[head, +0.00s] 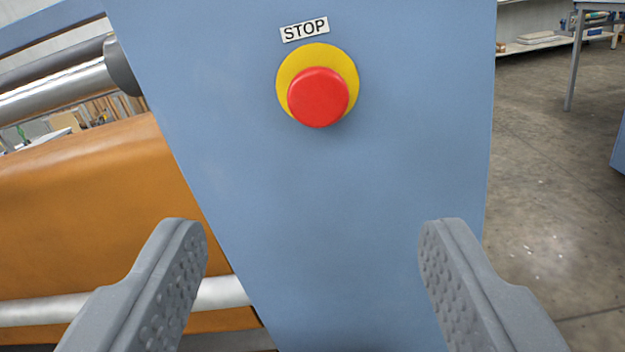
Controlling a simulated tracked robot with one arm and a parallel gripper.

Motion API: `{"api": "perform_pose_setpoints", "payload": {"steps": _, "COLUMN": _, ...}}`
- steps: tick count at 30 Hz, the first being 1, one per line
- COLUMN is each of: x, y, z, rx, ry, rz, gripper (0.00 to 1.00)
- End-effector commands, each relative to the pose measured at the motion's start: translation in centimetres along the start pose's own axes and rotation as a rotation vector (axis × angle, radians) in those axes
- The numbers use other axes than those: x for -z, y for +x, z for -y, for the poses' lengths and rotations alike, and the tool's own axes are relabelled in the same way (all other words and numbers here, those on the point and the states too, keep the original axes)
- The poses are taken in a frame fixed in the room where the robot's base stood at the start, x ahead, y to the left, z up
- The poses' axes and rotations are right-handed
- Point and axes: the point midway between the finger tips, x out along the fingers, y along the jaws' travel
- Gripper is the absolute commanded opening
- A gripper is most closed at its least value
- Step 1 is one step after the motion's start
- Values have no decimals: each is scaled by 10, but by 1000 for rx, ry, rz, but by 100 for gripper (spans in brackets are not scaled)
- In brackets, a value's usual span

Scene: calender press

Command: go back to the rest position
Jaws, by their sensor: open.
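My gripper (313,240) is open and empty, with its two grey ridged fingers wide apart at the bottom left and bottom right. Between and beyond them stands the blue side panel (330,205) of the press. A red stop button (318,97) on a yellow round base (345,65) sits on the upper part of the panel. A white STOP label (304,29) is just above it. The fingertips are below the button in the picture, one to each side, and appear apart from it. I cannot tell how far the panel is from the fingertips.
On the left, orange-brown sheet material (90,200) hangs below metal rollers (60,92); a lower bar (220,292) crosses near the left finger. On the right is open concrete floor (545,190), with a table leg (574,60) and a low shelf (535,44) farther back.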

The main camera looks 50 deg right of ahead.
Motion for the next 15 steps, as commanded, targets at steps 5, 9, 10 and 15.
{"api": "perform_pose_setpoints", "payload": {"steps": 5, "x": 13, "y": 1, "z": 43, "rx": 123, "ry": 99, "rz": 77, "gripper": 59}}
{"api": "perform_pose_setpoints", "payload": {"steps": 9, "x": 49, "y": -12, "z": 106, "rx": 338, "ry": 207, "rz": 185, "gripper": 59}}
{"api": "perform_pose_setpoints", "payload": {"steps": 10, "x": 61, "y": -17, "z": 119, "rx": 389, "ry": 224, "rz": 202, "gripper": 59}}
{"api": "perform_pose_setpoints", "payload": {"steps": 15, "x": 129, "y": -57, "z": 170, "rx": 661, "ry": 251, "rz": 286, "gripper": 59}}
